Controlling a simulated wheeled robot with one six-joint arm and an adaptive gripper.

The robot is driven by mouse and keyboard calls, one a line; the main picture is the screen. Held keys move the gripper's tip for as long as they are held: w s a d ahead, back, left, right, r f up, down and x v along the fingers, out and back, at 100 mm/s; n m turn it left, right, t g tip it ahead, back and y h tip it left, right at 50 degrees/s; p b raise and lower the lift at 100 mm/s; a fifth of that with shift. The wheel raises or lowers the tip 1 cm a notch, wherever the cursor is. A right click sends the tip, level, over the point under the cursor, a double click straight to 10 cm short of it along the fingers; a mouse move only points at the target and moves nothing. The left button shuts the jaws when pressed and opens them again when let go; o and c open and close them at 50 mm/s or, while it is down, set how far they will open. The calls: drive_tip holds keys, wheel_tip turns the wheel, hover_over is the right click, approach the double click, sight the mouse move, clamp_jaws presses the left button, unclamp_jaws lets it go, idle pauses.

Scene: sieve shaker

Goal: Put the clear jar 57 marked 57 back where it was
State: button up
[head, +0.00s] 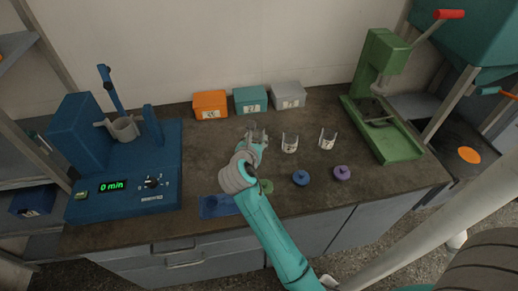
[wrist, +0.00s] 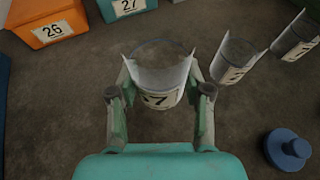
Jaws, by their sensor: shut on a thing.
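The clear jar 57 (wrist: 160,73) is between the fingers of my gripper (wrist: 160,105) in the wrist view. In the head view my gripper (head: 254,140) is over the middle of the counter, left of two other clear jars, and the held jar is small and partly hidden there. I cannot tell whether its base touches the counter.
Two labelled clear jars (head: 290,143) (head: 328,139) stand to the right. Blue (head: 301,178), purple (head: 342,173) and green (head: 266,186) lids lie in front. Orange (head: 210,104), teal (head: 250,100) and grey (head: 288,95) boxes stand behind. A blue shaker (head: 85,150) is left, a green press (head: 385,130) right.

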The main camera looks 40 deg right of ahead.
wheel_tip(320, 180, down, 2)
drive_tip(key=shift+d, duration=0.15)
drive_tip(key=shift+f, duration=1.5)
drive_tip(key=shift+f, duration=0.1)
drive_tip(key=o, duration=1.4)
drive_tip(key=shift+c, duration=0.2)
drive_tip(key=v, duration=1.2)
